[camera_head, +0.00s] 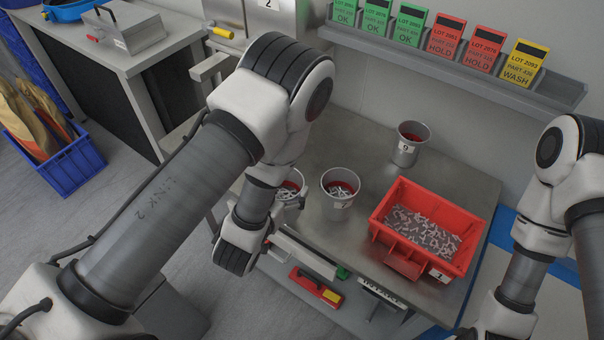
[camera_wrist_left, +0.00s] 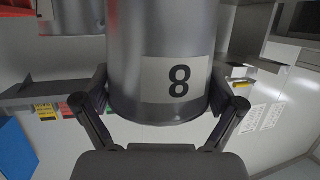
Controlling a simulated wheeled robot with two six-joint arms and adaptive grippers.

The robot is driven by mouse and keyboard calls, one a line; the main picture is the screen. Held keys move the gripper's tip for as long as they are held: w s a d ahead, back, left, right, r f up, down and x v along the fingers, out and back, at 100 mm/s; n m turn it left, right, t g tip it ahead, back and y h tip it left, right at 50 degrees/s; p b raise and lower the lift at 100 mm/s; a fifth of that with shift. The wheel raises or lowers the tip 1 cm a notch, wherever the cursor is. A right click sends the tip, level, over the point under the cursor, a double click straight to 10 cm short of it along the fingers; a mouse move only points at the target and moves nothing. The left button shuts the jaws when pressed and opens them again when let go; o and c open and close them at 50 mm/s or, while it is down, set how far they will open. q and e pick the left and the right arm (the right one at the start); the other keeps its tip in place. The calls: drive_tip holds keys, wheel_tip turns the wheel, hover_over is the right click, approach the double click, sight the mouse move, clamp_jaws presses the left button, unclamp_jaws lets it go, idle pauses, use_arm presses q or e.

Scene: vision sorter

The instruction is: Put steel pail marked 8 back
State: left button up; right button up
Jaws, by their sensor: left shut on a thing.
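The steel pail marked 8 (camera_wrist_left: 165,60) fills the middle of the left wrist view, its number label facing the camera. My left gripper (camera_wrist_left: 164,108) is shut on it, one finger on each side. In the head view, this pail (camera_head: 292,201) is mostly hidden behind my left arm; its red inside and small metal parts show. It is at the table's left edge, and I cannot tell whether it touches the table. My right arm is at the right edge of the head view; its gripper is out of frame.
A pail marked 7 (camera_head: 339,207) stands just right of the held pail. Another steel pail (camera_head: 407,156) stands farther back. A red bin (camera_head: 402,256) of metal parts sits at the table's right. A wall rail (camera_head: 455,70) holds lot cards. Bare table (camera_head: 340,145) shows behind the pails.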

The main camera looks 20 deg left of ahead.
use_arm(q)
drive_tip(key=a+f+b+x, duration=0.1)
drive_tip(key=b+x, duration=0.3)
drive_tip(key=x, duration=0.8)
drive_tip(key=shift+w+a+f, duration=0.2)
drive_tip(key=shift+a+f, duration=0.05)
drive_tip(key=shift+a, duration=0.2)
drive_tip(key=o, duration=1.4)
drive_tip(key=shift+a, duration=0.1)
use_arm(e)
drive_tip(key=f, duration=0.3)
drive_tip(key=w+f, duration=0.1)
drive_tip(key=shift+a+f, duration=0.25)
use_arm(q)
drive_tip(key=shift+o, duration=0.2)
